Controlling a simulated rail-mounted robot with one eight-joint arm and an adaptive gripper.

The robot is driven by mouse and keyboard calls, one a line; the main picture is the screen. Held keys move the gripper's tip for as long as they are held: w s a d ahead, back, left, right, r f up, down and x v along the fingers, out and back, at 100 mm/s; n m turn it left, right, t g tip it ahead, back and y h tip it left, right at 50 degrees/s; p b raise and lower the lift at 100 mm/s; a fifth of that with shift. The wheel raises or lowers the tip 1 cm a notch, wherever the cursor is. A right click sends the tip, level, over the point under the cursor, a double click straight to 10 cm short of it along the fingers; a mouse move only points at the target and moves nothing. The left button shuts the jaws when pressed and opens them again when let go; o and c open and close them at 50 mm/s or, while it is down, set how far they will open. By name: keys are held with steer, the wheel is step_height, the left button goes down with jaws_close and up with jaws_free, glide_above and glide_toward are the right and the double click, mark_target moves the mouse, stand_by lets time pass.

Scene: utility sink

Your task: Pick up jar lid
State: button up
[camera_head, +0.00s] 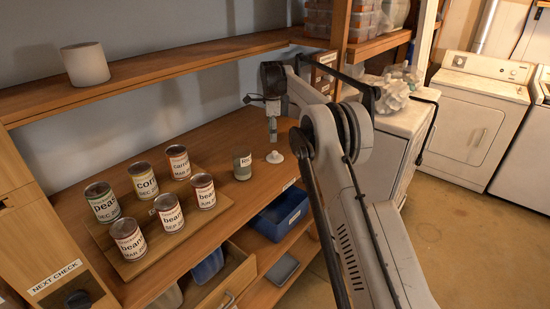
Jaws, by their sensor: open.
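A small white round piece with a raised middle (274,158), which looks like the jar lid, lies on the wooden worktop. It is just right of a greenish-grey jar (242,167) whose label is only partly readable. My gripper (272,139) points down just above the lid, appears apart from it and looks empty. Its fingers are small and partly unclear in this view.
Several labelled cans (166,213) stand on a wooden board (135,262) to the left. A shelf with a white roll (86,64) runs above the worktop. A blue bin (281,215) sits below the worktop's front edge. The worktop behind the jar looks clear.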

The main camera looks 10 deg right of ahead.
mark_target(275, 152)
step_height(275, 152, down, 4)
steer(key=shift+r, duration=0.1)
steer(key=shift+d+f+p, duration=0.25)
steer(key=shift+f+p, duration=0.05)
steer(key=shift+f, duration=1.05)
steer(key=shift+d+f+p, duration=0.2)
steer(key=shift+f+p, duration=0.1)
steer(key=shift+f, duration=1.05)
jaws_close()
